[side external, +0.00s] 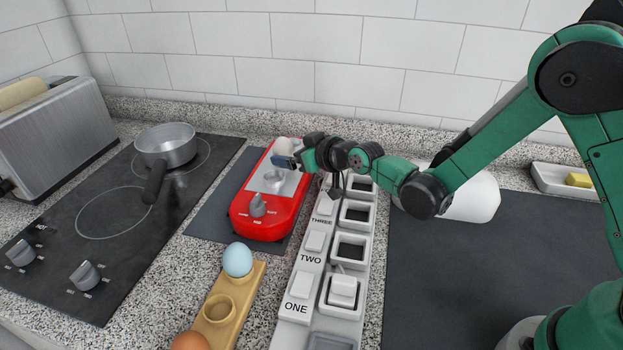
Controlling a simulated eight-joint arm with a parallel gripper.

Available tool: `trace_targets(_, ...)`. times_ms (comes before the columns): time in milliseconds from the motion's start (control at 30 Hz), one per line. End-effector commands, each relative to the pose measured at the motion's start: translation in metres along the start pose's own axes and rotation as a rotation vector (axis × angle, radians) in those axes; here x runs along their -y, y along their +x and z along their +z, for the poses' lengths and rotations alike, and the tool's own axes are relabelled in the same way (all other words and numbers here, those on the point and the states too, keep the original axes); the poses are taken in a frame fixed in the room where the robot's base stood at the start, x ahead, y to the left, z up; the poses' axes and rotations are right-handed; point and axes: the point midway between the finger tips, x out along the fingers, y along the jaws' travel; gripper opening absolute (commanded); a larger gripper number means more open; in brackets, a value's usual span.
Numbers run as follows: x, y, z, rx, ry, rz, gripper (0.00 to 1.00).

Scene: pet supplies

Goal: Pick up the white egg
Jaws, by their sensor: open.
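A whitish rounded thing that looks like the white egg (284,146) is at the far end of the red appliance (244,221), partly hidden by my gripper. My gripper (287,158) is open at the far part of the appliance, with its fingertips right beside or around this white shape. I cannot tell whether they touch it. The appliance has a grey metal top with a round cup-like spot and a grey knob (257,204).
A wooden egg holder (247,298) in front carries a light blue egg (237,260), an empty hollow and a brown egg (190,342). A white switch panel (305,262) stands right of the appliance. A pan (167,146) sits on the stove at left, beside a toaster (58,134).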

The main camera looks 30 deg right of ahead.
Motion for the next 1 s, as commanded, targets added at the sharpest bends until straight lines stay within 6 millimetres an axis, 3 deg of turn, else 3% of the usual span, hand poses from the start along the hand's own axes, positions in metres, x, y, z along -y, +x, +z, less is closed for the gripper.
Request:
trace_targets(333,0.000,0.042,0.000,0.001,0.000,0.000,0.91)
trace_targets(700,0.000,0.048,0.000,0.002,0.000,0.000,0.91)
trace_targets(1000,0.000,0.048,0.000,0.002,0.000,0.000,0.05)
